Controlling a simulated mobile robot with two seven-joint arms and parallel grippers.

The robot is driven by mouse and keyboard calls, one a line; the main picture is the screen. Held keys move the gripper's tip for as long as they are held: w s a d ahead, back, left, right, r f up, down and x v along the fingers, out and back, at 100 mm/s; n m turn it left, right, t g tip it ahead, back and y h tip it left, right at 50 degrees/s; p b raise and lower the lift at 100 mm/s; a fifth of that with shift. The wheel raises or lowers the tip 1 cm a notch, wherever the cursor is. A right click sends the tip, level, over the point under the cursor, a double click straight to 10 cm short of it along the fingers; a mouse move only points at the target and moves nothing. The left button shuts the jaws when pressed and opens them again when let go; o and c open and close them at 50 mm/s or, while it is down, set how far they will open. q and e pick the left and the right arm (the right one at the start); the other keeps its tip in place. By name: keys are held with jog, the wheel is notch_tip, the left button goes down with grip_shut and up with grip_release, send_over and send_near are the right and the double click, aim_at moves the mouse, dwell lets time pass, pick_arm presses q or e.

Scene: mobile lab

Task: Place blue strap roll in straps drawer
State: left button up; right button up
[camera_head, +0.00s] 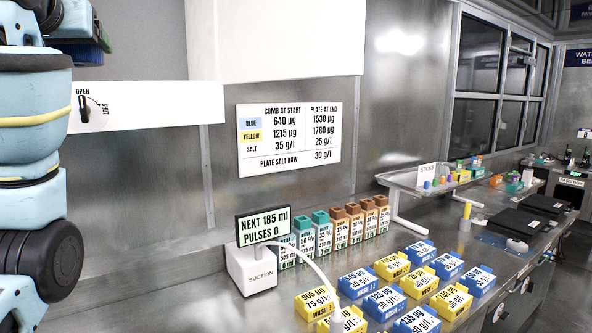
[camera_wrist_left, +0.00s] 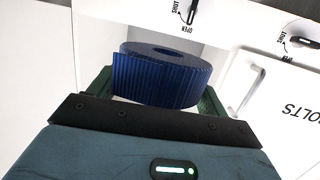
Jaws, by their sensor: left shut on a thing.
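A blue ribbed strap roll (camera_wrist_left: 150,82) sits between the green fingers of my left gripper (camera_wrist_left: 156,92) in the left wrist view. The gripper is shut on it, and the roll's hollow centre shows at the top. In the head view, my left arm comes in along the left edge. The left gripper (camera_head: 92,32) is partly cut off at the top left, with a bit of blue at its fingers. I cannot make out a straps label in either view. My right gripper is not in view.
A white panel (camera_head: 150,108) with an OPEN/SHUT knob is beside my left arm. The wrist view shows a white front (camera_wrist_left: 283,108) lettered "OLTS", with a handle. A bench holds a suction unit (camera_head: 252,270), several blue and yellow boxes, and a raised shelf (camera_head: 400,181).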

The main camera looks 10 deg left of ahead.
pick_arm(q)
jog(key=w+d+f+m+h, duration=0.1)
jog(key=w+d+f, duration=0.3)
jog(key=f, duration=0.5)
jog(key=w+d+f+m+t+h, duration=0.1)
jog(key=w+d+f, duration=0.25)
jog(key=f, duration=0.55)
jog(key=w+d+f+m+h, duration=0.1)
jog(key=w+d+f+h, duration=0.2)
jog(key=f, duration=0.7)
jog(key=s+d+f+m, duration=0.1)
jog(key=s+d+f, duration=0.2)
jog(key=f, duration=0.5)
jog(key=s+d+f+h, duration=0.1)
jog(key=s+d+f, duration=0.3)
jog(key=f, duration=0.5)
jog(key=s+d+f+m+h, duration=0.1)
jog(key=s+d+f, duration=0.2)
jog(key=f, duration=0.6)
jog(key=shift+s+d+m+t, duration=0.15)
jog(key=shift+s+m+t, duration=0.2)
jog(key=shift+s, duration=0.85)
